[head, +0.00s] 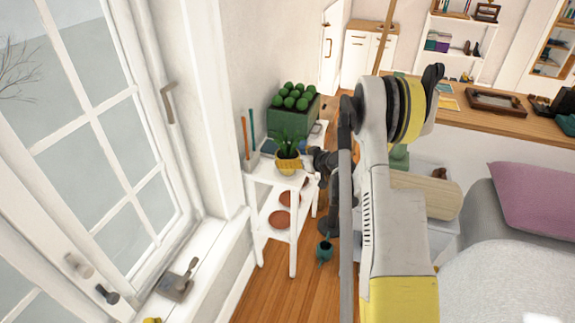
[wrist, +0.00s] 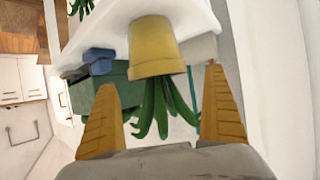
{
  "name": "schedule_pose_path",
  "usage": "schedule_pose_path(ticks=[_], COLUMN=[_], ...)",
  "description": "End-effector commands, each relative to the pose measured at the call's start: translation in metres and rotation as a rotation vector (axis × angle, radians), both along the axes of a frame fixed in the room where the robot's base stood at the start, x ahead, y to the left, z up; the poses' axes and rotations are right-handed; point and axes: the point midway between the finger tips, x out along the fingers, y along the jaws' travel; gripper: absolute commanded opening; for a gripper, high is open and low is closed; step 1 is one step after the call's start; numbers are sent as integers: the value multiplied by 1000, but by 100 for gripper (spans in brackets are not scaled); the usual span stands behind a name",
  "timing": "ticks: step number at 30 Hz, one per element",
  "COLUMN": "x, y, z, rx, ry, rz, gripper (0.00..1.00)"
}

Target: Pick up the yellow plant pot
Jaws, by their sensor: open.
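The yellow plant pot (head: 288,166) holds a spiky green plant and stands upright near the front of a white shelf's top (head: 262,171). In the wrist view the pot (wrist: 153,48) appears upside down, its leaves hanging between my fingers. My gripper (wrist: 160,82) is open, with one orange finger on each side of the leaves. The pot lies just beyond the fingertips, and no contact shows. In the head view my gripper (head: 318,162) is dark and partly hidden by my arm, just right of the pot.
A green planter (head: 292,122) with round plants stands behind the pot. Thin upright tools (head: 247,138) stand at the shelf's left edge. Terracotta dishes (head: 279,219) lie on the lower shelves. The window wall is close on the left.

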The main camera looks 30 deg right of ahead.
Motion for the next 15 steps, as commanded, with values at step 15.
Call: schedule_pose_path(ticks=[15], x=[42], y=[1], z=[-24], rx=[0], ry=[-1], rz=[-1], gripper=[100])
